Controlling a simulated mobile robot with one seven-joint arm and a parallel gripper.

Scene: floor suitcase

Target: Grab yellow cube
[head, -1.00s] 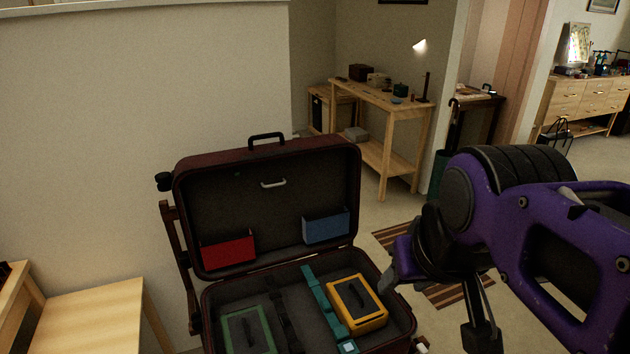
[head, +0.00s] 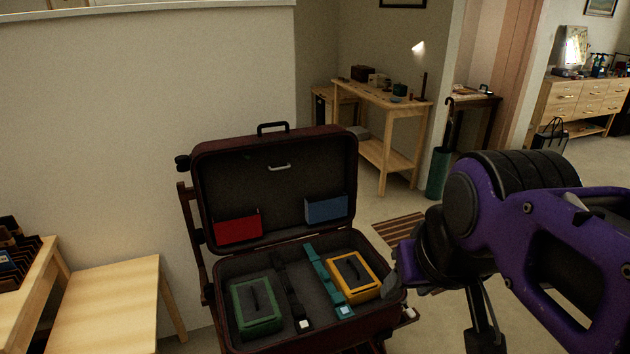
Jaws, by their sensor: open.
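A yellow box (head: 366,273) with a dark grey top and a black handle lies in the lower half of an open dark red suitcase (head: 241,341), on the right side. It is the only yellow block-like thing I see. My gripper (head: 483,338) hangs at the lower right, outside the suitcase and to the right of the yellow box. It is apart from the box and open, with its tips partly cut off by the frame's bottom edge. My purple arm fills the right side of the view.
A green box (head: 257,306) lies at the left in the suitcase. A dark strap (head: 290,290) and a teal strap (head: 322,275) lie between the boxes. The raised lid has red (head: 238,227) and blue (head: 326,209) pockets. A wooden table (head: 105,300) stands left.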

